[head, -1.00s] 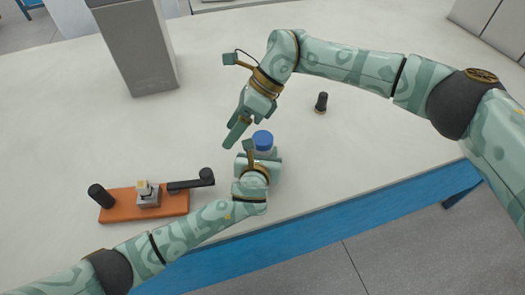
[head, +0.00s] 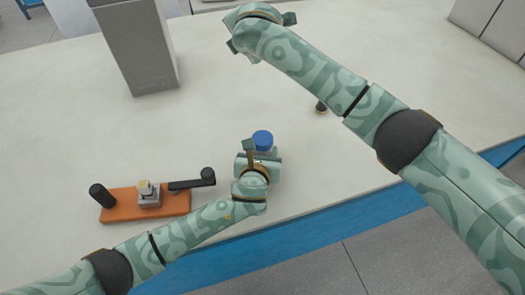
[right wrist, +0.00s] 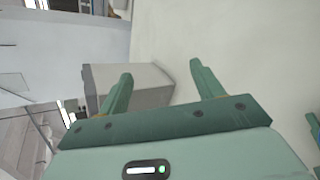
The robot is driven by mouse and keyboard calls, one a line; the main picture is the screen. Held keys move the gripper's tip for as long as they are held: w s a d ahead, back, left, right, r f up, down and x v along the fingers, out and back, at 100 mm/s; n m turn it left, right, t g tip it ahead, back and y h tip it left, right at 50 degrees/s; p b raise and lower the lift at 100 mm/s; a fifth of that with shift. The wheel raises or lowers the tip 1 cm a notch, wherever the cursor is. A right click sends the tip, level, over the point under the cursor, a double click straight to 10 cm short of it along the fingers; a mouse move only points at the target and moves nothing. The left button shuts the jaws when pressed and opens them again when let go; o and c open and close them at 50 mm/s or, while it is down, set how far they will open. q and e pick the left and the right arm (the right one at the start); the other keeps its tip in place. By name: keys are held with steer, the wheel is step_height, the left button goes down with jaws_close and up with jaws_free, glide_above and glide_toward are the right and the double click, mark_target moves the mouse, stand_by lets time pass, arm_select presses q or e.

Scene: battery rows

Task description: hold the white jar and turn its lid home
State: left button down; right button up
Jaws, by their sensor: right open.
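The jar's blue lid (head: 262,138) sits on top of the white jar (head: 262,151), near the front edge of the table in the head view. Only a little of the white body shows, because my left gripper (head: 260,158) hides it. My left gripper is closed around the jar body from the front, below the lid. I cannot tell how far the lid is turned. My right gripper (right wrist: 162,84) is open and empty in the right wrist view. In the head view it is up at the top, well away from the jar, its fingers mostly hidden.
An orange board (head: 178,208) with black handles and a small metal block lies left of the jar. A grey box (head: 140,55) stands at the back left and also shows in the right wrist view (right wrist: 150,84). A small black object (head: 321,107) is partly behind my right arm.

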steer(key=s+d+f+g+h, duration=0.2)
steer(key=s+f+g, duration=0.3)
steer(key=f, duration=0.1)
steer(key=n+g, duration=0.3)
steer(key=g, duration=0.3)
glide_above(262, 138)
steer(key=w, duration=0.1)
steer(key=f, duration=0.3)
steer(key=shift+w+a+h, duration=0.15)
steer(key=shift+a+h, duration=0.1)
steer(key=shift+h, duration=0.15)
steer(key=shift+s+d+f+n+g, duration=0.1)
steer(key=shift+s+d+n+g, duration=0.2)
steer(key=shift+s+n, duration=0.35)
steer(key=shift+w+f, duration=0.1)
steer(key=shift+f, duration=3.95)
steer(key=c, duration=1)
steer(key=m, duration=0.6)
steer(key=shift+m, duration=0.35)
steer(key=o, duration=1.1)
steer(key=shift+c, duration=0.2)
